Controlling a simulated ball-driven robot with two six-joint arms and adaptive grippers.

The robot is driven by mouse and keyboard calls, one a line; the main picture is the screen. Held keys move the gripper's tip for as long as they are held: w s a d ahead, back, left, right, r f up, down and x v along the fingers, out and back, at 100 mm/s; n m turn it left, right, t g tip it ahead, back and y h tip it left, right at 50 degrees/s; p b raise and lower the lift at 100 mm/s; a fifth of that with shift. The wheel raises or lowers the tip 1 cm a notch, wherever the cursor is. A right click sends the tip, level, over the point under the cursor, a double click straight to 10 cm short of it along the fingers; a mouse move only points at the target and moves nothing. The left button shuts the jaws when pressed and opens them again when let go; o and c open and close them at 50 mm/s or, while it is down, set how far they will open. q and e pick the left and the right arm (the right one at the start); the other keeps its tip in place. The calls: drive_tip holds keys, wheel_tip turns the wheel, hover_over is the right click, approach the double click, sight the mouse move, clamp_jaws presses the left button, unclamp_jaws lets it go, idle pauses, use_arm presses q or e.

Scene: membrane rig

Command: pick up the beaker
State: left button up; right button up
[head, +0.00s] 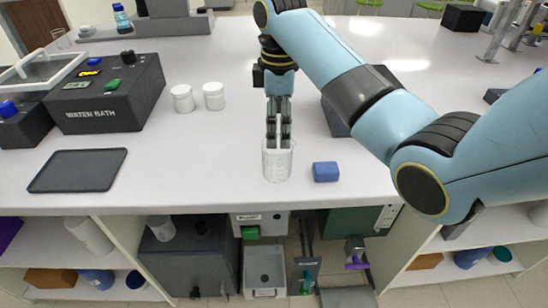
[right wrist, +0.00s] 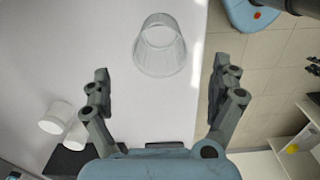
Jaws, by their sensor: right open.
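The clear glass beaker (head: 277,164) stands upright near the front edge of the white bench in the head view. My right gripper (head: 278,143) is just behind the beaker, its fingers overlapping the beaker's upper part in that view. In the right wrist view, the right gripper (right wrist: 160,78) is open and empty, with its fingers wide apart. The beaker (right wrist: 160,48) lies beyond the fingertips, roughly centred between them and not gripped. My left gripper is not in view.
A blue block (head: 325,172) lies right of the beaker. Two white jars (head: 198,97) stand back left, near the black water bath (head: 107,95). A dark tray (head: 78,170) lies at the left. The bench's front edge (head: 200,208) is close to the beaker.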

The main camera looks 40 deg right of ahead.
sight(277, 157)
wheel_tip(277, 157, down, 10)
drive_tip(key=shift+w+a+f+p, duration=0.1)
drive_tip(key=shift+f+p, duration=0.05)
drive_tip(key=shift+p, duration=0.5)
drive_tip(key=c, duration=1.2)
